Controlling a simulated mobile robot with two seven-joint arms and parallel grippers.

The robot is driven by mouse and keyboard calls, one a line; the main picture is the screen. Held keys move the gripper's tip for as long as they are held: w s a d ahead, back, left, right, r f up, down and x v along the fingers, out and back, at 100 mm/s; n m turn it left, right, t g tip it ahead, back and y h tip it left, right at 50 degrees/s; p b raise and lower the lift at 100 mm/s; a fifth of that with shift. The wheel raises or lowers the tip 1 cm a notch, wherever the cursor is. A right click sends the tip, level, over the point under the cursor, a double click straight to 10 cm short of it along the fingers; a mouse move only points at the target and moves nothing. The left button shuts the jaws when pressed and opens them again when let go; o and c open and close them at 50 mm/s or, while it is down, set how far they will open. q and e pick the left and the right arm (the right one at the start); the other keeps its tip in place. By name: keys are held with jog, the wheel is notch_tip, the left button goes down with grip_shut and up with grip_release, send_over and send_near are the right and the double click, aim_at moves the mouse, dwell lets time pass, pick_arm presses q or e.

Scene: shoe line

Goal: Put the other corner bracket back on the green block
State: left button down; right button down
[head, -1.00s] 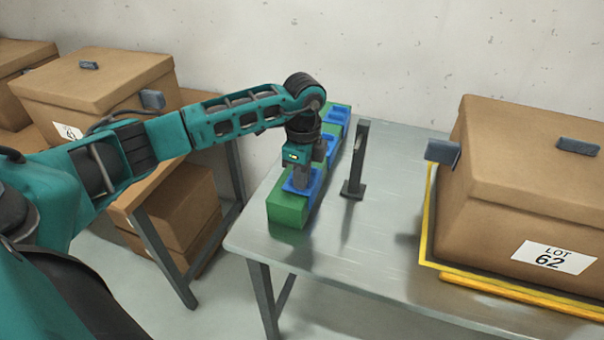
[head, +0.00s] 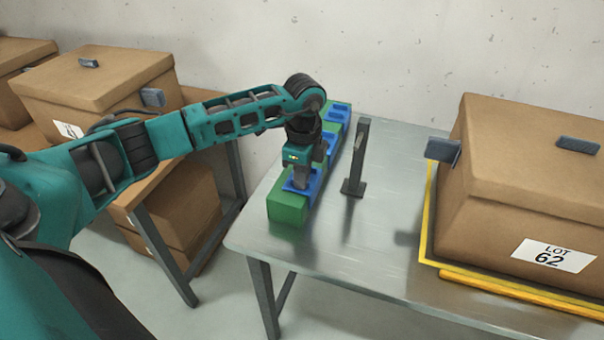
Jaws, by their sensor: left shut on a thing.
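The long green block (head: 287,209) lies on the grey table, running away from me. A blue corner bracket (head: 314,191) sits at its near part, under my left gripper (head: 301,184). My left gripper points down and is shut on this bracket, with its fingers partly hidden by the wrist. The bracket appears to touch the block's top, but I cannot tell whether it is fully seated. Another blue bracket (head: 337,113) is on the far end of the block. The block's middle is partly hidden by my left arm. My right gripper is not in view.
A dark upright post (head: 356,160) on a small foot stands right of the block. A lidded carton marked LOT 62 (head: 530,190) rests in a yellow-edged tray (head: 430,240) at the right. More cartons (head: 95,85) stand on a brown table at the left. The front middle of the grey table is clear.

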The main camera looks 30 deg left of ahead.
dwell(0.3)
pick_arm(q)
jog(key=c, duration=1.2)
grip_release()
jog(key=shift+o, duration=0.5)
jog(key=o, duration=0.3)
notch_tip(320, 180, up, 5)
jog(key=p, duration=0.4)
jog(key=shift+f, duration=0.1)
jog(key=shift+r, duration=1.05)
jog(key=shift+s, duration=0.1)
